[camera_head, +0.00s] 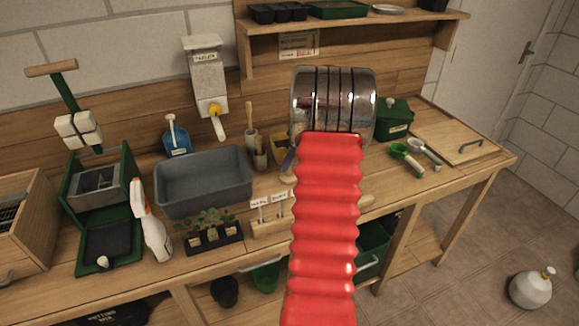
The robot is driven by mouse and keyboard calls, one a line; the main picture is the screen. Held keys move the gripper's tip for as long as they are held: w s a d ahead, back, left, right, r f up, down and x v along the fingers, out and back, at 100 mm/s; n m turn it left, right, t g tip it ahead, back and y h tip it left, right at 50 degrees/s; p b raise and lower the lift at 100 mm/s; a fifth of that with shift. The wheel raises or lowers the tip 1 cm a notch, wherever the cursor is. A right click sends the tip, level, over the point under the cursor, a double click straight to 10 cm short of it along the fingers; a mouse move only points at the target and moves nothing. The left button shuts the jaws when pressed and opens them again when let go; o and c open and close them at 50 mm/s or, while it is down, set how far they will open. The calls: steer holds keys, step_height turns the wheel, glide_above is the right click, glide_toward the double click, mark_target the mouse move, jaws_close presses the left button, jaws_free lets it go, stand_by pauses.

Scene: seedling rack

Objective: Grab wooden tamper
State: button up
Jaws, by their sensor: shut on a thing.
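My arm rises through the middle of the picture and covers the centre of the wooden bench. My gripper's fingers are hidden behind the arm, so I cannot see what is between them. Small pale wooden bits show on either side of the arm, one at its left edge (288,179) and one at its right (367,201). They may belong to the wooden tamper, but too little shows to tell. No whole tamper can be made out.
A grey basin (203,180), a spray bottle (150,222) and a seedling tray (212,235) stand left of my arm. A green box (394,119), scoops (407,157) and a wooden board (464,134) are to its right. A shelf (360,24) runs above.

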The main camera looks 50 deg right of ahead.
step_height(320, 180, up, 10)
stand_by(0.6)
steer(key=o, duration=0.5)
steer(key=c, duration=0.3)
